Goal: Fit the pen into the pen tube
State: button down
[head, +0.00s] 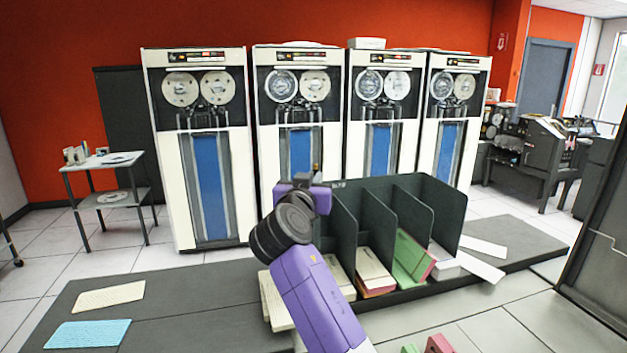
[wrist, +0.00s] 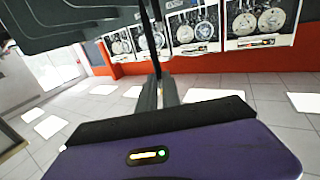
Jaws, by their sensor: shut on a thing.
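My gripper (head: 317,178) is in front of the left part of the dark divider rack, above the cards. In the wrist view the two dark fingers (wrist: 160,88) are close together, shut on a thin dark piece that I take for the pen (wrist: 150,42). It runs from the fingertips to the top edge of that view. The pen is too small to make out in the head view. I cannot pick out the pen tube in either view; it may be hidden behind my arm or the rack.
The dark rack (head: 437,205) holds card stacks, including a green one (head: 411,258). A cream card (head: 109,296) and a blue card (head: 87,334) lie on the dark counter (head: 185,300). Its left part is mostly clear. Tape cabinets (head: 195,150) stand behind.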

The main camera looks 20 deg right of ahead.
aim_at(314, 220)
jog(key=shift+f+b, duration=4.25)
jog(key=shift+f, duration=0.25)
jog(key=c, duration=1.5)
grip_release()
jog(key=shift+o, duration=0.2)
jog(key=b+v, duration=0.1)
jog(key=v, duration=0.7)
